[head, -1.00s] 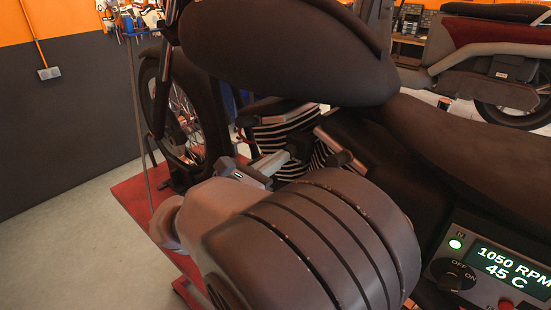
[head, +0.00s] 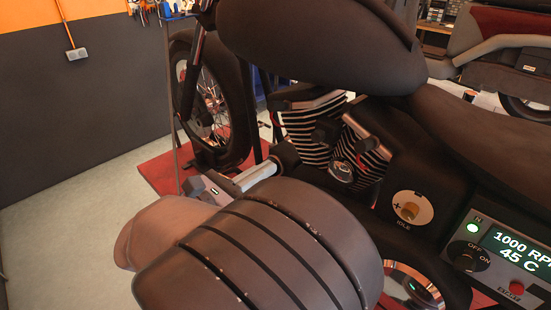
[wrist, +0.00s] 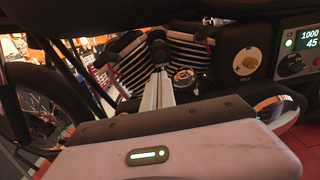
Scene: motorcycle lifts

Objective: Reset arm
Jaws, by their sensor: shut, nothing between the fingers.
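My gripper (wrist: 158,62) points forward in the middle of the wrist view, its pale fingers together with nothing between them. In the head view my gripper (head: 284,157) is partly hidden behind my own large dark arm link. The fingertips appear in front of the finned engine (head: 308,127) of a dark motorcycle; I cannot tell the exact gap. The idle knob (head: 409,210), brass on a white dial, is to the right and apart from the fingers. It also shows in the wrist view (wrist: 248,62).
A control panel (head: 500,252) at the right reads 1000 RPM and 45 C, with a lit green lamp. The front wheel (head: 213,105) stands over a red lift platform (head: 160,168). Open floor (head: 70,235) lies at the left. Another motorcycle (head: 500,60) is behind.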

